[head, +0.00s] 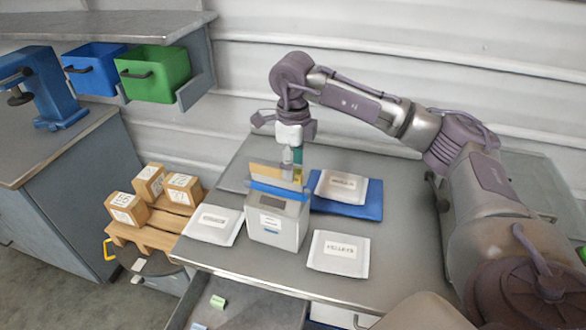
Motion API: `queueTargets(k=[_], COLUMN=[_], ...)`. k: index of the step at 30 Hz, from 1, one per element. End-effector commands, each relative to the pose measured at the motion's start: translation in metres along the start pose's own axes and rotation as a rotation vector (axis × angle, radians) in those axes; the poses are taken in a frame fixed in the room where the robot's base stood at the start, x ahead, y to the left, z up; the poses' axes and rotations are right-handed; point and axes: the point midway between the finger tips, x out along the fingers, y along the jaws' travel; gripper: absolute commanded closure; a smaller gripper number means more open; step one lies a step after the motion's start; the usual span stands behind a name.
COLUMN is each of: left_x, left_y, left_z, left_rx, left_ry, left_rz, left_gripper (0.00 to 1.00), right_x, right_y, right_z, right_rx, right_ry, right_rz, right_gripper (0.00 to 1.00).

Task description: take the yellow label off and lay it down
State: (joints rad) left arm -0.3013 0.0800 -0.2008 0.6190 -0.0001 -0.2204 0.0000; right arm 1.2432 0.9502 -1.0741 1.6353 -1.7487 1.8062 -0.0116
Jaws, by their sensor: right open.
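A grey box-shaped hopper (265,222) with a pale label on its front stands on the grey table. A blue strip (279,190) runs along its upper front edge. A flat yellow piece (264,172), which looks like the yellow label, stands up at the hopper's top behind the blue strip. My right gripper (292,172) points down just above the hopper, at the right part of the yellow piece. It is open; whether its fingers touch the piece is hard to tell. A teal part shows beside the fingers. My left gripper is out of view.
White packets lie left (214,225) and right (339,253) of the hopper. Another packet (341,187) lies on a blue mat (345,209) behind it. An open drawer (240,305) juts out in front. Boxes on a pallet (150,236) stand left. The table's right part is clear.

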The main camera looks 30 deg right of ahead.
Motion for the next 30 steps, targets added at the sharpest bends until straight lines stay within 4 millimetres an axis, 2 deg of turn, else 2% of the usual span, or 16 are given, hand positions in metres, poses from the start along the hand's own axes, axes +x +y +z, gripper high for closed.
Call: queueTargets(k=[1,5,12,14,21,30], left_x=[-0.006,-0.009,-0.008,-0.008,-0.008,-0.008], left_y=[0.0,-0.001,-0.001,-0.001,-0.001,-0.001], left_z=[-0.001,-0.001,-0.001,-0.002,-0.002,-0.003], left_rx=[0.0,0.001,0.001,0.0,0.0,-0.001], left_ry=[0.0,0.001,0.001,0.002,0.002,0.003], left_rz=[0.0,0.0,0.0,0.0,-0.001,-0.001], left_gripper=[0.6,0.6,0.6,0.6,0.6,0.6], right_x=[0.005,0.018,0.022,0.022,0.021,0.021], right_y=[0.0,0.0,0.0,0.0,0.0,0.0], right_z=[-0.001,0.0,0.0,0.0,0.0,0.0], right_rx=[0.001,0.001,0.001,0.001,0.001,0.001], right_ry=[0.003,0.001,0.0,-0.001,-0.001,-0.001], right_rz=[0.001,0.0,-0.001,-0.001,0.0,0.0], right_gripper=[0.44,0.44,0.44,0.51,0.9,0.9])
